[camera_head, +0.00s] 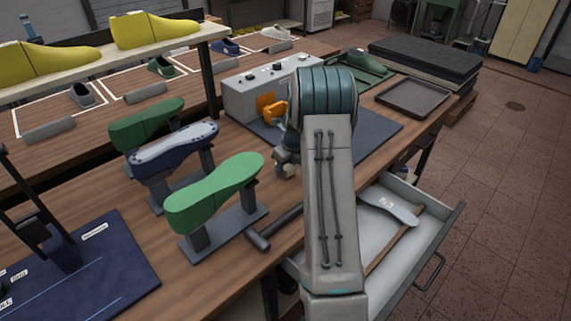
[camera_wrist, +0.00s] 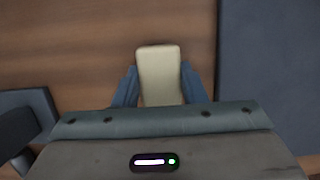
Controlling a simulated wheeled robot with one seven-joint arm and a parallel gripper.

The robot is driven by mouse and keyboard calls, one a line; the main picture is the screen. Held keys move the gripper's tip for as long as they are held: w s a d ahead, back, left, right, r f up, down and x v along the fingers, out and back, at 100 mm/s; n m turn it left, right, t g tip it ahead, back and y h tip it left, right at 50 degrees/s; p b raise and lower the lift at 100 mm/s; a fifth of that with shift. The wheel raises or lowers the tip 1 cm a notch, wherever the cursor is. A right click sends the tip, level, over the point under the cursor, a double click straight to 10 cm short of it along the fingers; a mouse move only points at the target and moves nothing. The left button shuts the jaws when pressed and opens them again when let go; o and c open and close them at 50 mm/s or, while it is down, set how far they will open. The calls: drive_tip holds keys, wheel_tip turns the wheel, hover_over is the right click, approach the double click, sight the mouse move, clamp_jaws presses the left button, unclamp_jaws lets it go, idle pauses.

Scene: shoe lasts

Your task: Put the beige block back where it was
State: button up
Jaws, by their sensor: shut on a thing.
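The beige block (camera_wrist: 160,68) is in the wrist view, between the two blue fingers of my gripper (camera_wrist: 159,78). My gripper is shut on it, with one finger at each side. The block's far end sticks out past the fingertips, over brown wood. In the head view my gripper (camera_head: 284,166) is low over the wooden bench, between the green last and the dark blue mat, partly hidden by my arm. I cannot tell whether the block touches the bench.
Lasts on stands, including a green one (camera_head: 214,190), are left of my gripper. A dark blue mat (camera_head: 375,132) and a grey control box (camera_head: 250,97) lie beyond. An open drawer (camera_head: 405,262) holds a grey flat piece and a wooden stick. A dark bar (camera_head: 272,229) lies near the bench edge.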

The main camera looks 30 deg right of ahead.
drive_tip(key=shift+f, duration=0.1)
drive_tip(key=o, duration=0.9)
